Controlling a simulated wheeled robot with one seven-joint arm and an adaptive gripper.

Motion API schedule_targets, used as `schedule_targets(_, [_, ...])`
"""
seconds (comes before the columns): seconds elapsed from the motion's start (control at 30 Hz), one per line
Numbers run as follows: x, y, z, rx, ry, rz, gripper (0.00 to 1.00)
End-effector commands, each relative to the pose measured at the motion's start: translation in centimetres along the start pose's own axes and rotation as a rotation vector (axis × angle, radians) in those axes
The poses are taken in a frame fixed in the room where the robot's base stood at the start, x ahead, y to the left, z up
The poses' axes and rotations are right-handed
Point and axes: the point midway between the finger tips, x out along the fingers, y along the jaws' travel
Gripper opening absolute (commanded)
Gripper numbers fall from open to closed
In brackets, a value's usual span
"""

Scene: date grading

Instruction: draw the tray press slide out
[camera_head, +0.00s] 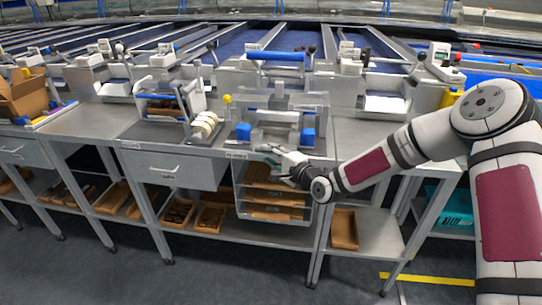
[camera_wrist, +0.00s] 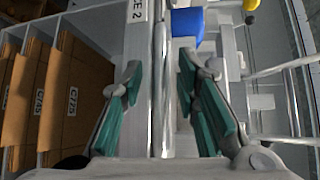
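The tray press (camera_head: 275,128) stands on the steel bench, a clear-sided metal frame with blue blocks at its sides. A blue block (camera_wrist: 187,25) and part of the metal frame also show at the top of the wrist view. My gripper (camera_head: 274,158) is at the bench's front edge, just below and in front of the press. In the wrist view my gripper (camera_wrist: 158,68) has its teal fingers apart, one on each side of a long shiny metal bar (camera_wrist: 160,100). Gaps show between the bar and both pads. I cannot tell whether this bar belongs to the slide.
A rack of brown trays (camera_head: 270,197) hangs under the bench below my gripper; it shows in the wrist view (camera_wrist: 75,95). A drawer (camera_head: 172,170) is to the left. A yellow knob (camera_head: 227,99) stands left of the press. Another device (camera_head: 168,103) stands farther left.

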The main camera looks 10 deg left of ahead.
Motion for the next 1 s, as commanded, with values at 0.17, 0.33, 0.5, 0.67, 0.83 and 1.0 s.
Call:
schedule_targets(0.17, [0.0,0.0,0.0,0.0,0.0,0.0,0.04])
schedule_targets(0.33, [-0.1,0.1,0.0,0.002,0.0,0.003,0.0])
schedule_targets(0.5, [-0.3,0.3,0.2,0.005,0.0,0.007,0.0])
schedule_targets(0.67, [-1.4,0.7,1.3,0.009,-0.001,0.012,0.0])
schedule_targets(0.83, [-3.8,1.4,3.7,0.012,-0.002,0.016,0.0])
schedule_targets(1.0, [-6.8,2.3,6.7,0.014,-0.003,0.019,0.0])
